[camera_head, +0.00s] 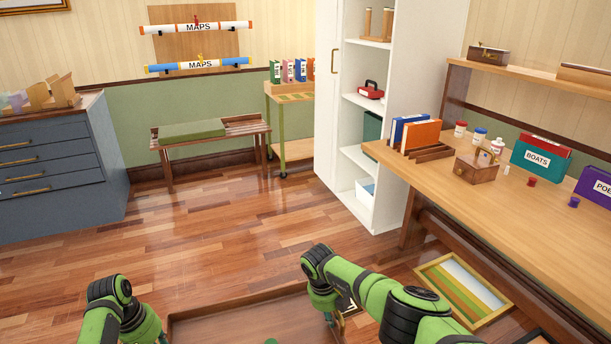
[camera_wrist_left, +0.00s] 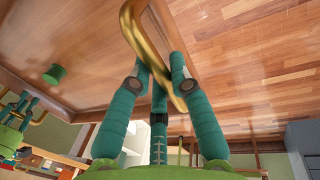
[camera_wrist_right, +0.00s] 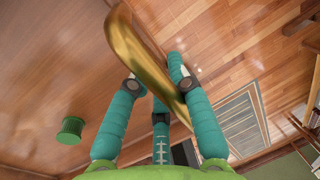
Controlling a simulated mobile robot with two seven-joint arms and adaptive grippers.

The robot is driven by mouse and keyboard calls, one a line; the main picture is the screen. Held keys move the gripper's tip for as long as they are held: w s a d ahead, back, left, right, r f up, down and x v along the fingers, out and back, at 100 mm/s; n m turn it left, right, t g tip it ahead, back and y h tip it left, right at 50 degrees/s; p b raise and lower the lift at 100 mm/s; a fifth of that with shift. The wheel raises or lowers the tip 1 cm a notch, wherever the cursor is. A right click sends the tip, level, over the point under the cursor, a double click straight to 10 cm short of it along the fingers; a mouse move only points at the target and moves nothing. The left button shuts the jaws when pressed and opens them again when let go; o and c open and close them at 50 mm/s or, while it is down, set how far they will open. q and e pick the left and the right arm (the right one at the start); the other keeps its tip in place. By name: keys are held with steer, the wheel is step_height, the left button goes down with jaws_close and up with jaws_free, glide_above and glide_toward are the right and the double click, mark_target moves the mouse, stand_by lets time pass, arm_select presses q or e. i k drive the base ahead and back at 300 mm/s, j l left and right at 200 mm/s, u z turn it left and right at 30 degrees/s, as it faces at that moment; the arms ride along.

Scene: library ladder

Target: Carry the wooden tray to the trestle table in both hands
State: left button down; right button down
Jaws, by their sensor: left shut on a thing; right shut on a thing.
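The brown wooden tray (camera_head: 240,302) shows at the bottom of the head view, in front of me, its near part cut off. A small green cylinder (camera_wrist_right: 70,130) stands out from the tray in the right wrist view. My left gripper (camera_wrist_left: 157,78) is shut on a brass handle (camera_wrist_left: 135,30) at the tray's left side. My right gripper (camera_wrist_right: 155,78) is shut on the other brass handle (camera_wrist_right: 130,45) at its right side. A long wooden table (camera_head: 565,255), perhaps the trestle table, stands at the right.
A framed striped panel (camera_head: 465,288) lies low beside the table. Folders, jars and a small wooden box (camera_head: 477,167) stand on the table. A white shelf cabinet (camera_head: 385,150), a bench (camera_head: 238,128) and blue drawers (camera_head: 55,170) stand farther back. The floor (camera_head: 190,240) between is clear.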

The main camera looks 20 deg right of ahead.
mark_target(575, 248)
steer(key=z, duration=1.05)
